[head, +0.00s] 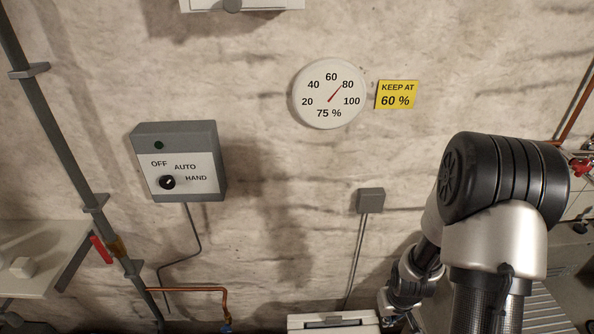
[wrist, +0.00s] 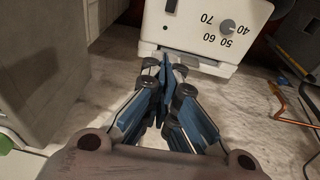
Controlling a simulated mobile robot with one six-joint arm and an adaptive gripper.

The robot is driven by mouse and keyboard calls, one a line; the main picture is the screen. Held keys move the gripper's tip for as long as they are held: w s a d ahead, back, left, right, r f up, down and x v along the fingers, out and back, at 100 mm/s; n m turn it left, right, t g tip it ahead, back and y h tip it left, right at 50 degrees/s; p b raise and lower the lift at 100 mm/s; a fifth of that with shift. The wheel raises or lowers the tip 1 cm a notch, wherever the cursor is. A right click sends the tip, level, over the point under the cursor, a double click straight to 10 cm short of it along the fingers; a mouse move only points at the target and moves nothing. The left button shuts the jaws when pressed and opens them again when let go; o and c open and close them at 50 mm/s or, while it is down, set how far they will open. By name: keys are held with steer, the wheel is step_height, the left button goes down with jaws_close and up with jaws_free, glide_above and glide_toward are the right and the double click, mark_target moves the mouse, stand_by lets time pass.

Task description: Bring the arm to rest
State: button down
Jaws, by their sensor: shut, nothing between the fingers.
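My arm (head: 490,220) stands bent at the right of the head view, its upper joint raised and its forearm reaching down and back towards the wall. My gripper's fingers are hidden in the head view. In the wrist view my gripper (wrist: 166,68) is shut and empty, its blue-padded fingers together. Its tips are in front of or close to the lower edge of a white box with a dial (wrist: 205,30); I cannot tell whether they touch.
A round gauge (head: 328,94) reads 75 %, beside a yellow sign (head: 396,94) saying "KEEP AT 60 %". A grey switch box (head: 178,160) has a knob near OFF, AUTO and HAND. A white unit (head: 333,323) stands at the bottom. A shelf (head: 40,262) is at left.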

step_height(320, 180, up, 14)
steer(key=a, duration=0.3)
steer(key=s+a+r+t, duration=0.1)
steer(key=s+a+r, duration=0.2)
steer(key=s+r, duration=0.6)
steer(key=s+a+r+t, duration=0.1)
steer(key=s+a+r, duration=0.3)
steer(key=s+r, duration=0.5)
steer(key=shift+a+r+y, duration=0.2)
steer(key=shift+r+y, duration=0.1)
steer(key=shift+r, duration=0.3)
steer(key=shift+w, duration=0.1)
